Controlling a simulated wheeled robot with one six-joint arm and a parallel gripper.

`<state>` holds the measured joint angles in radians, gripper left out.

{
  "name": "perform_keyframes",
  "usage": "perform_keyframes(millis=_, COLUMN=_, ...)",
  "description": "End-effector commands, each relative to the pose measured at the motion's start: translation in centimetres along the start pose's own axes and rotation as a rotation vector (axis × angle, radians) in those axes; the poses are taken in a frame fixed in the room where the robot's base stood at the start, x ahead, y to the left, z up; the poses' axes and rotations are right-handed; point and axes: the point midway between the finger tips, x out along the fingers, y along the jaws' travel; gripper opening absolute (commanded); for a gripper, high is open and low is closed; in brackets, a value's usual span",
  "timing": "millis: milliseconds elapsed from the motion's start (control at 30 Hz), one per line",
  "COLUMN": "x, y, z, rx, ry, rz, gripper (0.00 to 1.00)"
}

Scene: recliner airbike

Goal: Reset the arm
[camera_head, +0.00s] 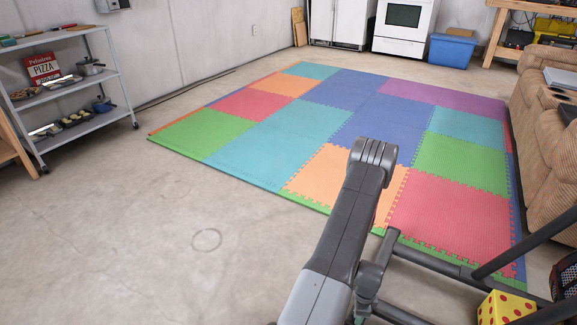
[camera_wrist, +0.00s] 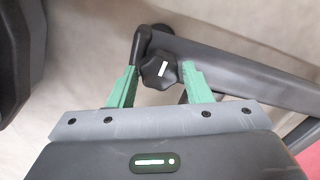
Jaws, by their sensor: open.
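My gripper (camera_wrist: 160,68) shows in the wrist view with its two green fingers spread apart. A black lobed knob (camera_wrist: 155,75) with a white mark sits in the picture between the fingertips. I cannot tell whether the fingers touch it or how far beyond them it lies. The knob is beside a dark grey bar (camera_wrist: 235,75) that slopes down to the right. I cannot make out my gripper in the head view.
Concrete floor at left is clear.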

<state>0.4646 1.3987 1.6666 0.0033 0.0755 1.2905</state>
Motion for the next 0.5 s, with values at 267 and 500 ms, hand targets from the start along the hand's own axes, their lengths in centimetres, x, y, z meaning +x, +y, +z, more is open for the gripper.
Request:
perform_keyframes(millis=267, x=-0.23, y=0.09, z=0.03, rx=-0.224, ry=-0.001, rz=0.002, gripper=0.45)
perform_keyframes(millis=500, x=-0.25, y=0.03, z=0.01, rx=-0.418, ry=0.0, rz=0.0, gripper=0.45)
